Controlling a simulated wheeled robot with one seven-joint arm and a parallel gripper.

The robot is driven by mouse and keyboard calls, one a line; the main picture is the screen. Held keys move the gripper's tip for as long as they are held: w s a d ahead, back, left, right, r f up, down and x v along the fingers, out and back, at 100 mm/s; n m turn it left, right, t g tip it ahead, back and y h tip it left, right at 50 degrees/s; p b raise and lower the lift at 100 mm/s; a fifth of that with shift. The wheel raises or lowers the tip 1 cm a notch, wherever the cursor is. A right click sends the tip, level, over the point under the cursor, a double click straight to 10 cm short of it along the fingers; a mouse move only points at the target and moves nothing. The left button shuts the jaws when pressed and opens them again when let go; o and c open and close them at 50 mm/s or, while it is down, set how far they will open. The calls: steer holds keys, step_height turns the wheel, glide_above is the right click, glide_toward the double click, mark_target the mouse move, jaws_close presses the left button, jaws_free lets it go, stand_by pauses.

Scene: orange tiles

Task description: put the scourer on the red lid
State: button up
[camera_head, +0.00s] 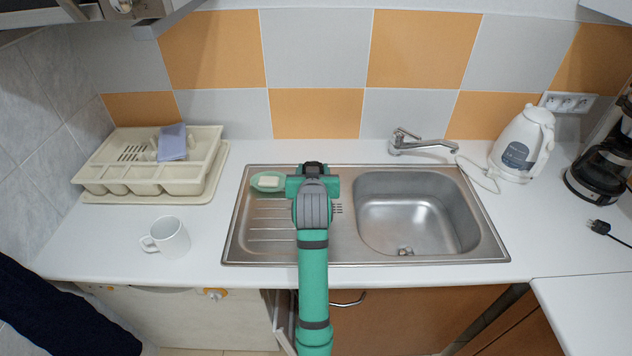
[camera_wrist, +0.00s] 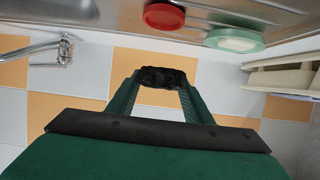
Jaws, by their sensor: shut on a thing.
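The scourer is a black, rough pad (camera_wrist: 163,78) held between the fingertips of my gripper (camera_wrist: 161,90) in the wrist view. In the head view, its dark end (camera_head: 313,168) shows just beyond my gripper (camera_head: 313,180), over the back of the steel drainboard. The red lid (camera_wrist: 164,17) shows at the top of the wrist view, on the steel surface, with a gap in the picture between it and the scourer. In the head view the lid is hidden behind my arm and gripper.
A green soap dish (camera_head: 267,182) with a pale bar stands left of my gripper. The sink basin (camera_head: 410,215) is to the right, with a tap (camera_head: 420,147) behind. A cutlery tray (camera_head: 150,180), white mug (camera_head: 166,238) and kettle (camera_head: 523,145) stand on the counter.

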steer(key=w+f, duration=0.2)
steer(key=f, duration=0.1)
steer(key=w+f, duration=0.2)
steer(key=shift+d, duration=0.35)
steer(key=shift+f, duration=1.55)
steer(key=shift+f, duration=0.1)
steer(key=o, duration=1)
steer(key=shift+r, duration=0.2)
steer(key=v, duration=1.2)
